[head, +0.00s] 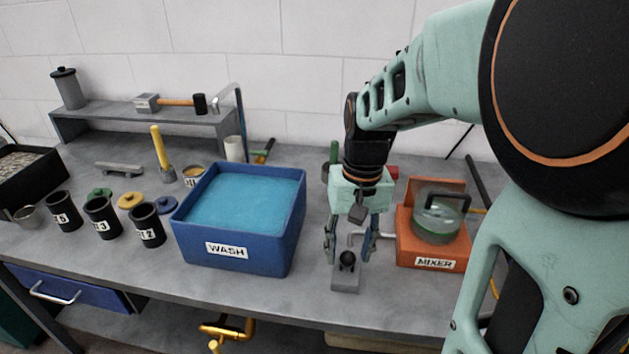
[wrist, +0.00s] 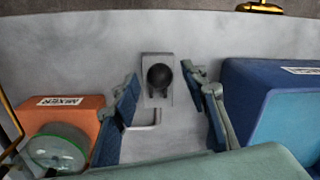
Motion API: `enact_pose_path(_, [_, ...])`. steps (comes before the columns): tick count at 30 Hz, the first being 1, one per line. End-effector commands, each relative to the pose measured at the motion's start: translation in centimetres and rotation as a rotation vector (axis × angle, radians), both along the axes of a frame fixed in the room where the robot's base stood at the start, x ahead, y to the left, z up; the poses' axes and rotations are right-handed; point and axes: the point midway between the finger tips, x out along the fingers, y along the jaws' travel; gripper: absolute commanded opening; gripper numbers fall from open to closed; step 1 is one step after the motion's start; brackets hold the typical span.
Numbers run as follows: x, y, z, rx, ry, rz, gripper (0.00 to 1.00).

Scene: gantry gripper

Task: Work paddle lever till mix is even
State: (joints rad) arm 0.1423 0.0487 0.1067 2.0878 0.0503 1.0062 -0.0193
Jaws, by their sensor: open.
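The paddle lever is a black ball knob (head: 347,261) on a grey base (head: 345,282) at the bench's front. In the wrist view, the knob (wrist: 160,75) shows between my fingers. My gripper (head: 349,252) is open and points down at the knob, with one finger to each side in the picture; I cannot tell whether it touches. A bent grey rod (wrist: 146,126) runs beside the base toward the mixer. The orange mixer (head: 407,247) stands to the right, with a clear round bowl (head: 437,222) of greenish contents. I cannot tell how even the mix is.
A blue WASH tub (head: 226,249) of blue liquid stands close left of my gripper. Several black labelled cups (head: 147,226) and coloured lids (head: 130,200) stand further left. A grey shelf (head: 140,112) is at the back. The bench's front edge lies just before the lever base.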

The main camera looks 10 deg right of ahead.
Motion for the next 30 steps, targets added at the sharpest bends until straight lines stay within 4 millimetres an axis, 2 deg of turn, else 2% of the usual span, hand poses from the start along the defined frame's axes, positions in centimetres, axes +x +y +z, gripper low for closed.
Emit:
enact_pose_path(1, [-0.1,0.0,-0.9,0.0,0.004,0.0,0.4])
enact_pose_path(6, [0.0,0.1,-2.5,0.0,0.001,0.0,0.4])
enact_pose_path(17, [0.0,0.1,-2.8,-0.001,0.0,0.0,0.39])
enact_pose_path(27, [0.0,0.1,-2.8,-0.001,-0.001,0.0,0.02])
enact_pose_path(30, [0.0,0.1,-2.8,-0.001,-0.001,0.0,0.0])
